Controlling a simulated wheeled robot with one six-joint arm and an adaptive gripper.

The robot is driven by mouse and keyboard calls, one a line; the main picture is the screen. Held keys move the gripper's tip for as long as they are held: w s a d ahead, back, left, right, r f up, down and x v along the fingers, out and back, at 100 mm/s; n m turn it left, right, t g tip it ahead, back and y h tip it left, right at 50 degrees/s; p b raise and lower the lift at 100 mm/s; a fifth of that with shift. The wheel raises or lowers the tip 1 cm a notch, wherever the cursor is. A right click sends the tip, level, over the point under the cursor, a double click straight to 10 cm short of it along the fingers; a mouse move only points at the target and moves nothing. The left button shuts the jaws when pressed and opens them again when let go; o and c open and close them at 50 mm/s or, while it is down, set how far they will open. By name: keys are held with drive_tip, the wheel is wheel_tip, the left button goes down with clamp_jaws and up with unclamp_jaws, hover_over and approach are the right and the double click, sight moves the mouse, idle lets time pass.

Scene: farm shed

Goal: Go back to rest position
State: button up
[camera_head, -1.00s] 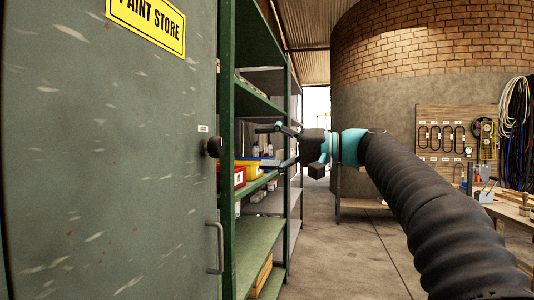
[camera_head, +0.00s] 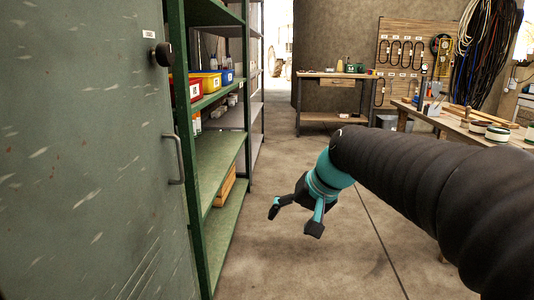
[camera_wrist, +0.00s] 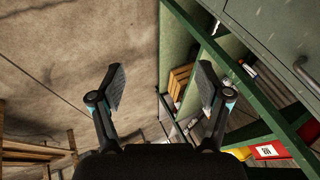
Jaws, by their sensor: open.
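My gripper (camera_head: 293,219) hangs low over the concrete floor in the head view, with my black-sleeved arm reaching in from the right. Its fingers point down and to the left, apart and empty. In the wrist view my gripper (camera_wrist: 160,88) shows two spread fingers with nothing between them, only floor and the shelf edge beyond. The green shelving (camera_head: 219,165) stands to the left of the gripper, with a gap between them.
A grey-green cabinet door (camera_head: 80,150) with a black knob (camera_head: 162,54) fills the left. Red, yellow (camera_head: 210,83) and blue bins sit on a shelf. A workbench (camera_head: 450,127) with jars stands right, a small bench (camera_head: 335,77) behind. The floor between is clear.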

drive_tip(key=s+d+f+h, duration=0.1)
drive_tip(key=s+d+f, duration=0.1)
drive_tip(key=s, duration=0.5)
drive_tip(key=s+d+f+t+h+p, duration=0.1)
drive_tip(key=s+d+f+h, duration=0.1)
drive_tip(key=s+d, duration=0.3)
drive_tip(key=s+d+f+n+h+p, duration=0.1)
drive_tip(key=s+d+f, duration=0.1)
drive_tip(key=s, duration=0.7)
drive_tip(key=shift+s+d+f+h, duration=0.25)
drive_tip(key=shift+d+h, duration=0.15)
drive_tip(key=shift+d, duration=0.25)
